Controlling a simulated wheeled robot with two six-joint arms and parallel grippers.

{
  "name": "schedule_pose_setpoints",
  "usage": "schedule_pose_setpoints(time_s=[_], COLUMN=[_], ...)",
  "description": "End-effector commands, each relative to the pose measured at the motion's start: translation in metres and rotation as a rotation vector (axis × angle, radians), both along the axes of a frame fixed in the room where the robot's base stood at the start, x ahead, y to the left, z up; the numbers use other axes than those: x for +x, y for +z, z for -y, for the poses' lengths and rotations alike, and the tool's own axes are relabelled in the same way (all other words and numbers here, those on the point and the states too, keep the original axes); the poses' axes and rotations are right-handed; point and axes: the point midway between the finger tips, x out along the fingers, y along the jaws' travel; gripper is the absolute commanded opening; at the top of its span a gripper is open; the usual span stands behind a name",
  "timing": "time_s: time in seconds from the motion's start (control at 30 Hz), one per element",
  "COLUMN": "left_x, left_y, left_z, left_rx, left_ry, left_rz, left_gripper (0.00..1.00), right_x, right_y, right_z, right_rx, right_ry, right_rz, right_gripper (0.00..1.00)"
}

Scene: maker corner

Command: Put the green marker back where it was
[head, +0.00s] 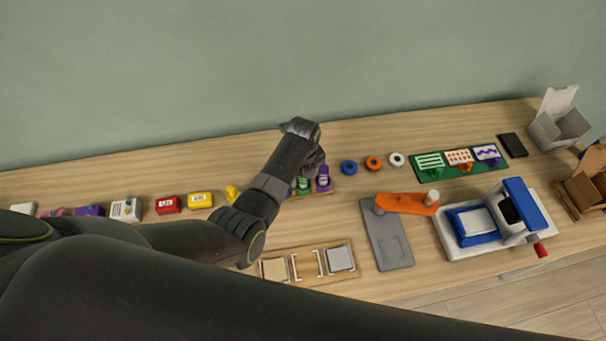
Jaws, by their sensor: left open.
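I cannot make out a clear green marker. A small green bottle-like item (303,183) stands in a wooden rack (297,195) at the middle of the table, between a purple one (323,181) and a partly hidden blue one. My left gripper (314,163) points down just behind and above these items, open. My wrist and forearm hide part of it and the rack's left part. I cannot see anything held between its fingers. My right gripper is not in view.
Right of the rack lie blue, orange and white rings (373,163). A green board (420,176) holds patterned cards and small coloured pieces. An orange-armed device (404,203) and a blue-white press (472,223) stand front right. A wooden tray (346,275) lies in front.

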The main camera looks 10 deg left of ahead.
Motion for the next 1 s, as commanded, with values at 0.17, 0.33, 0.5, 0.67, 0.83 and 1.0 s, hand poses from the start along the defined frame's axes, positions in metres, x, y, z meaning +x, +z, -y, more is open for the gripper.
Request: schedule_pose_setpoints(time_s=[0.17, 0.33, 0.5, 0.67, 0.83, 1.0], left_x=[0.0, 0.001, 0.001, 0.001, 0.001, 0.001], left_y=[0.007, 0.029, 0.06, 0.089, 0.113, 0.123], left_z=[0.0, 0.001, 0.001, 0.0, 0.0, 0.0], left_rx=[0.0, -0.001, -0.001, -0.001, -0.001, 0.0], left_ry=[0.0, 0.0, 0.001, 0.0, -0.001, -0.001], left_rz=[0.001, 0.003, 0.005, 0.005, 0.003, 0.001], left_gripper=[0.47, 0.47, 0.47, 0.47, 0.47, 0.47], right_x=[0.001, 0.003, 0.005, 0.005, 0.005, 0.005], right_y=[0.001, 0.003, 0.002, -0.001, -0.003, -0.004], right_z=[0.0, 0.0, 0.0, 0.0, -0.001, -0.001], right_rx=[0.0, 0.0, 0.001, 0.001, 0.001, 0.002], right_ry=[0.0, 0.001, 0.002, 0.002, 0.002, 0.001], right_rz=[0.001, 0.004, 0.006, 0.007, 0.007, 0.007], right_gripper=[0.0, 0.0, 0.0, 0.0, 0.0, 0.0])
